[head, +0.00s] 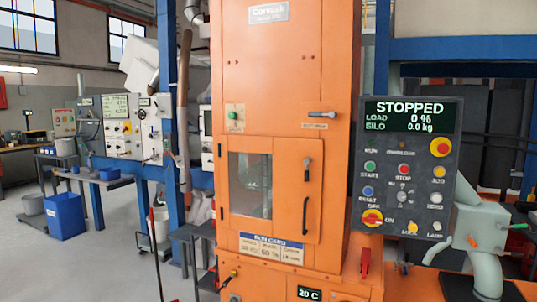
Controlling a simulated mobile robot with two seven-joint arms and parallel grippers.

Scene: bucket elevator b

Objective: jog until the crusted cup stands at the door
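The orange elevator casing (285,100) stands upright in the middle of the head view. Its inspection door (311,218) is shut, with a dark handle on its right side. Through the door's window (250,184) the inside is grey and blurred; I cannot make out a crusted cup. The control panel (430,235) is to the right. Its display (408,116) reads STOPPED, LOAD 0 %, SILO 0.0 kg. A yellow button (438,171), apparently labelled JOG, sits at its right, below a red mushroom button on yellow (441,147).
A green START button (370,167) and red STOP button (404,170) are on the panel. A blue bin (65,215) and workbenches are at the left. Grey floor is open at lower left.

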